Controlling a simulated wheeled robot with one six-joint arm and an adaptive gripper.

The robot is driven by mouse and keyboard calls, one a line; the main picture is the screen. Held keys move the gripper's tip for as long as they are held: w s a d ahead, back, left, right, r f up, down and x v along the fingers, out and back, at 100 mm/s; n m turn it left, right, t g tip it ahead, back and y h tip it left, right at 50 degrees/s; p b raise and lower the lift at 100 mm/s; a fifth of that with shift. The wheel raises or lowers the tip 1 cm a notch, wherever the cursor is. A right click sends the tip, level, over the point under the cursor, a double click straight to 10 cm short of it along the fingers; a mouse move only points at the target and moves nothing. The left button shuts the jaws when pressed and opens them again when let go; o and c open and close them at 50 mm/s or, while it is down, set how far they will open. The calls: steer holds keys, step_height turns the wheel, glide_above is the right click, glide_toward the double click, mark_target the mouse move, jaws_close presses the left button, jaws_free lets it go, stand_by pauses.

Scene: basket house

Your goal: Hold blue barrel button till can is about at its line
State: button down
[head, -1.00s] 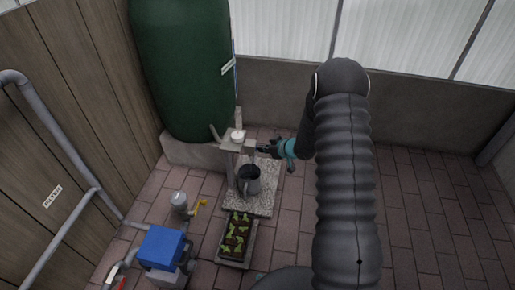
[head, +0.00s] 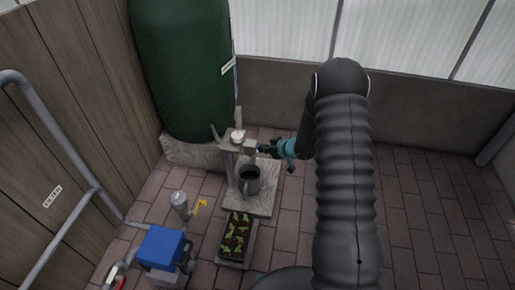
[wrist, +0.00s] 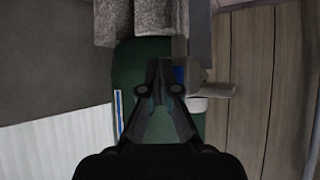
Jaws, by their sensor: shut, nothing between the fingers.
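The dark grey watering can (head: 249,185) stands upright on the stone slab below the tap stand (head: 232,147). Its mouth is dark; I cannot read the level or its line. The blue button shows as a small blue patch in the wrist view (wrist: 180,75), on the grey stand by the green barrel (head: 182,70). My gripper (head: 262,149) is shut and empty, its tips at the right side of the stand. In the wrist view the fingertips (wrist: 161,66) are right beside the blue patch; I cannot tell whether they press it.
A planter of seedlings (head: 236,238) sits in front of the slab (head: 263,199). Brick paving on the right is clear.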

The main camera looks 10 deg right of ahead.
steer(key=shift+d, duration=0.1)
stand_by(0.3)
steer(key=shift+s+d, duration=0.25)
steer(key=shift+d, duration=0.45)
steer(key=shift+d+p, duration=0.15)
steer(key=shift+p, duration=0.15)
steer(key=d, duration=0.1)
steer(key=s+d+p, duration=0.1)
steer(key=d, duration=0.2)
steer(key=shift+s+d, duration=0.25)
steer(key=shift+s, duration=0.05)
